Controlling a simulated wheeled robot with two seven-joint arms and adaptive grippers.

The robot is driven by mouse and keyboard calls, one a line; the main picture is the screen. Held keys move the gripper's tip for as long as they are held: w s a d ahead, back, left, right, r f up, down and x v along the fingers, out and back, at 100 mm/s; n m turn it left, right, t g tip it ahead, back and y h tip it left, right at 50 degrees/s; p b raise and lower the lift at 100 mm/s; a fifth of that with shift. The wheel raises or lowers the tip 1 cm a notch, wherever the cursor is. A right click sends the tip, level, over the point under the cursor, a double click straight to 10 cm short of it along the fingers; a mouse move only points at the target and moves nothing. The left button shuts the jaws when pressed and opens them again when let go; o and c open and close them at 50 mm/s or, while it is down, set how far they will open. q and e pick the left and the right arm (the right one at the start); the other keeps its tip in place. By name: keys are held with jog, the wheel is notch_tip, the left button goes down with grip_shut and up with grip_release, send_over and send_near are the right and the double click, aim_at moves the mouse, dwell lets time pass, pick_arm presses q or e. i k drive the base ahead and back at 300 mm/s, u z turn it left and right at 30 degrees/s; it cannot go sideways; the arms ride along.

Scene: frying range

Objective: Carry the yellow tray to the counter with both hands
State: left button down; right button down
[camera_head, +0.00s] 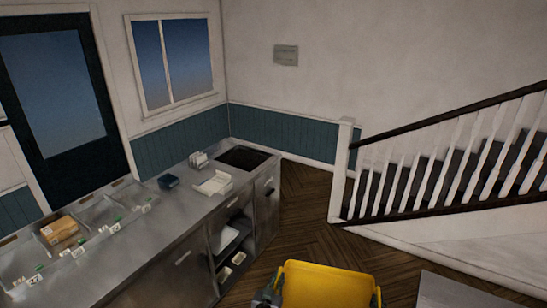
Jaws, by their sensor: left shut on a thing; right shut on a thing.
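The yellow tray (326,287) is at the bottom of the head view, partly cut off by the lower edge. My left gripper (269,294) is shut on its left side. My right gripper (376,298) is shut on its right side, and little of that gripper shows. The tray's far rim is in view; its near part is out of frame. The steel counter (165,232) runs along the left, apart from the tray. I cannot tell what the tray rests on, if anything.
The counter's left part has wells with a brown box (59,230). A grey surface (455,292) lies at bottom right. Stairs with a white railing (440,170) rise at right. Wooden floor (300,215) is clear between.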

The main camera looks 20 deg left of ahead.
aim_at(98, 269)
jog(key=u, duration=0.6)
jog(key=i, duration=0.65)
jog(key=u, duration=1.35)
jog(key=i, duration=1.1)
jog(key=u, duration=0.5)
